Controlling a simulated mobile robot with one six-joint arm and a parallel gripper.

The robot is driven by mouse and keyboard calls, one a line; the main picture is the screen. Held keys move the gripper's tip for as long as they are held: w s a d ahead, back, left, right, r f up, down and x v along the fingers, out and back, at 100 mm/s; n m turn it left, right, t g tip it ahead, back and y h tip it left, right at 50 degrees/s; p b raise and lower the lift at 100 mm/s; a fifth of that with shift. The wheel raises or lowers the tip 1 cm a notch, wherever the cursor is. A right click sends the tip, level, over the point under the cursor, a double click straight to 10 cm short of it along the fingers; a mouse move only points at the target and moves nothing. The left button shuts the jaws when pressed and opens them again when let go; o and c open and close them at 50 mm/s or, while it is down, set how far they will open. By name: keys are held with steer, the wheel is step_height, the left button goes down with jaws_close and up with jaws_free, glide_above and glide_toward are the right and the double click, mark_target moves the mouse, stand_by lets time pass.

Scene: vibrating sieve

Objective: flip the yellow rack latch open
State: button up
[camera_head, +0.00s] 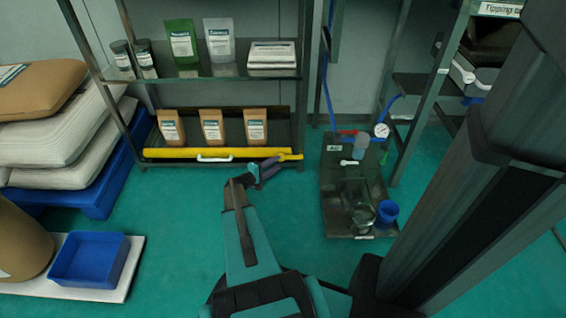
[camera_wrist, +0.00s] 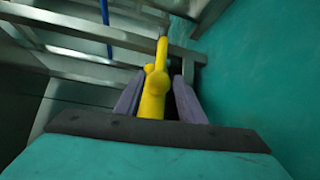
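The yellow rack latch (camera_head: 290,157) sits at the right end of a long yellow bar (camera_head: 215,153) along the front of the rack's lower shelf. In the wrist view the yellow latch (camera_wrist: 154,95) runs away from me between my two purple-grey fingers. My gripper (camera_head: 271,167) is at the rack's lower right corner, at the latch. In the wrist view my gripper (camera_wrist: 156,97) has its fingers on either side of the latch's rounded part. Whether both fingers touch it is not clear.
The rack's lower shelf holds several brown pouches (camera_head: 212,126). A white handle (camera_head: 214,158) sits on the yellow bar. A dark platform (camera_head: 335,210) with a blue cup (camera_head: 388,212) stands to the right. The green floor in front of the rack is mostly clear.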

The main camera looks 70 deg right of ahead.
mark_target(291, 157)
steer(key=shift+b+x, duration=0.7)
steer(key=shift+x, duration=2.25)
jaws_close()
